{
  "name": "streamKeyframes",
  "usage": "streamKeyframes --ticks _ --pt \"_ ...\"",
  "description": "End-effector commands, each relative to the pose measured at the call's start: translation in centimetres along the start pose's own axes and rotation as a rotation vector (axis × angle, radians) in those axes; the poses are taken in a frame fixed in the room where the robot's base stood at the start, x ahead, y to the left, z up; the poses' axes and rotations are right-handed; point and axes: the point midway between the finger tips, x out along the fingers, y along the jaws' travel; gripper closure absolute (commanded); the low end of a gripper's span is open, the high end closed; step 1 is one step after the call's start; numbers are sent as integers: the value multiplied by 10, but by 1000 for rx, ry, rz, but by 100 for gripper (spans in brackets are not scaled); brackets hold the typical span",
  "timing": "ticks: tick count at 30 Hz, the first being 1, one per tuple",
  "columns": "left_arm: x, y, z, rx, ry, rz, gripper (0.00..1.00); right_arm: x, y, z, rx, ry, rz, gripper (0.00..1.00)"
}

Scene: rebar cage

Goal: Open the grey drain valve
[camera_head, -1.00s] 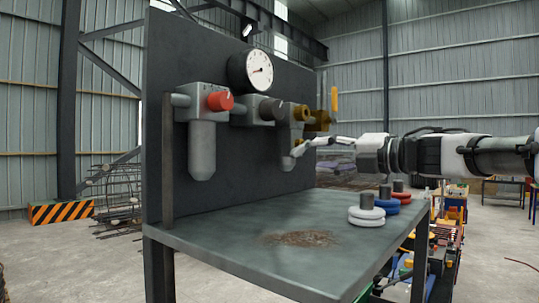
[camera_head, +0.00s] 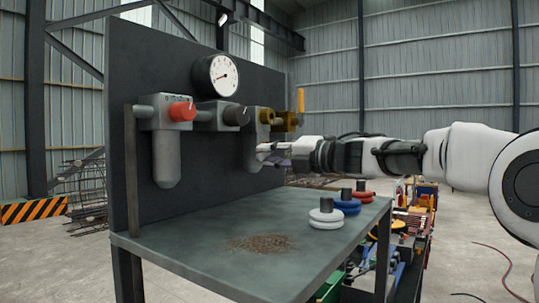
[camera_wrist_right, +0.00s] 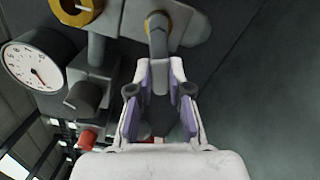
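The grey drain valve shows in the right wrist view as a short grey handle (camera_wrist_right: 157,38) on a grey bowl-shaped body, pointing towards my gripper. In the head view my right gripper (camera_head: 268,152) is at the lower part of the grey bowl (camera_head: 252,150) under the yellow-ringed unit and covers the valve. In the right wrist view my right gripper (camera_wrist_right: 159,76) is open. Its purple-padded fingers stand on either side of the handle's end with gaps visible; contact cannot be made out. My left gripper is not in view.
A red knob (camera_head: 182,111), a dark grey knob (camera_head: 236,115), a gauge (camera_head: 217,76) and a yellow lever (camera_head: 300,100) are on the dark panel. White (camera_head: 325,219), blue (camera_head: 347,206) and red (camera_head: 363,197) ringed parts stand on the bench (camera_head: 205,245).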

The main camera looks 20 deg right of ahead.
Motion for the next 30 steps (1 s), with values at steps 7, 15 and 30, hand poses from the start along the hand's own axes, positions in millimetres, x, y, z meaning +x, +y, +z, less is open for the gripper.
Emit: streamKeyframes --ticks 7,15,30 --pt "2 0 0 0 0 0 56 0 0 0 -12 -2 1 100" --pt "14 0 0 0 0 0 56 0 -6 0 -108 -3 2 100" --pt "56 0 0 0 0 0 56 0 -23 5 -531 -5 1 100"
